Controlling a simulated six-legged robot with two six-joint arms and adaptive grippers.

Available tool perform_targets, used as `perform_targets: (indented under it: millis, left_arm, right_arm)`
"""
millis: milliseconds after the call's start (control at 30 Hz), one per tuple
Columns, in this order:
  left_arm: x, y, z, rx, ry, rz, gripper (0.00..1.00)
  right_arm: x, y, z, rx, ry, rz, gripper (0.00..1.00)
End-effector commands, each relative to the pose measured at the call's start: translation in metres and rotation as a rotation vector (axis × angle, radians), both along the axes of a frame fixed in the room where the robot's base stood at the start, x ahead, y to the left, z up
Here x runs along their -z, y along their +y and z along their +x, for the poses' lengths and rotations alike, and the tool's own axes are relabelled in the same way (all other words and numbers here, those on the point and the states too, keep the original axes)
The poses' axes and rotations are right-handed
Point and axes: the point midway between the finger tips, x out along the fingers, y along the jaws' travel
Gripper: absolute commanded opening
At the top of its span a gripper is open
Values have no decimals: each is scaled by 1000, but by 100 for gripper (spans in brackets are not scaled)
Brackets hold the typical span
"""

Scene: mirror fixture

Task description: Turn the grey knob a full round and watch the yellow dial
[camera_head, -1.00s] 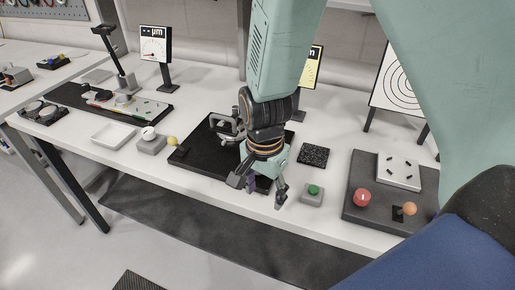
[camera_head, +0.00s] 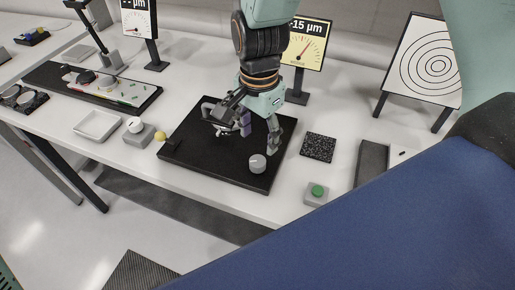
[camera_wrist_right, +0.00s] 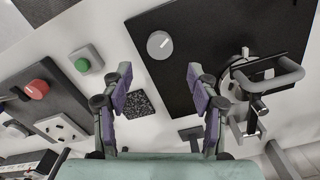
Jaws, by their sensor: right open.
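The grey knob (camera_head: 257,164), round with a white mark on top, sits on the front right part of a black plate (camera_head: 218,170). It also shows in the right wrist view (camera_wrist_right: 160,44). My right gripper (camera_head: 258,135) is open and empty, pointing down just behind the knob. In the wrist view its two purple-padded fingers (camera_wrist_right: 160,76) are wide apart, with the knob beyond the gap and not touched. The yellow dial (camera_head: 305,46) stands behind the plate. Its display shows about 15 µm, partly hidden by my arm, and its red needle points up right. My left gripper is not in view.
A metal mirror mount (camera_wrist_right: 258,90) stands on the plate close to my right gripper. A green button (camera_head: 317,190) and a speckled black square (camera_head: 319,147) lie to the right.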

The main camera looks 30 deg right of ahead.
Motion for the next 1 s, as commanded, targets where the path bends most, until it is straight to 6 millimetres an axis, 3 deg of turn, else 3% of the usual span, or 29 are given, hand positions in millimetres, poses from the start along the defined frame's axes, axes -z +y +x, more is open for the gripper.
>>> perform_targets:
  millis: [167,600,1000]
  left_arm:
    - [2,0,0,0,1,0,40]
    - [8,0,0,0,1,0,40]
    - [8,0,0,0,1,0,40]
  right_arm:
    - [12,2,-4,0,4,0,59]
    - [73,4,-5,-1,3,-1,59]
    - [78,3,-1,0,0,-1,58]
